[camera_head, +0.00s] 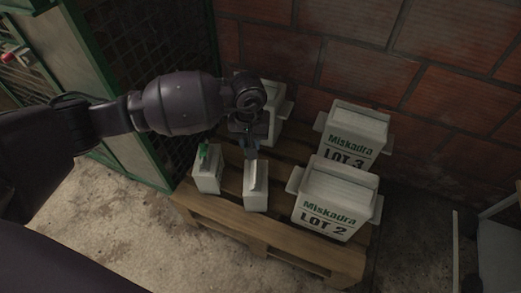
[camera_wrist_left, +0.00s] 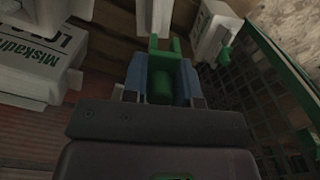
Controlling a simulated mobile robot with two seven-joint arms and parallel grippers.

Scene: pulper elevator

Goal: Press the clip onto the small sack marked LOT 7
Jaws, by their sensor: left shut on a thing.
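Two small white sacks stand at the pallet's front left in the head view; no LOT 7 mark is readable on either. The left small sack (camera_head: 206,175) has a green clip (camera_head: 203,153) on its top. The other small sack (camera_head: 256,190) is just below my left gripper (camera_head: 252,152). In the left wrist view, my left gripper (camera_wrist_left: 162,80) is shut on a green clip (camera_wrist_left: 161,72), whose prongs point toward the small sack (camera_wrist_left: 155,14) ahead. Whether the clip touches that sack is unclear. The clipped sack (camera_wrist_left: 213,30) is to its right there. My right gripper is out of view.
Large sacks marked LOT 2 (camera_head: 333,199) and LOT 3 (camera_head: 353,137) stand right on the wooden pallet (camera_head: 262,237). Another large sack (camera_head: 272,127) is partly behind my arm. A brick wall (camera_head: 400,60) is behind, a green-framed mesh cage (camera_head: 160,55) left.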

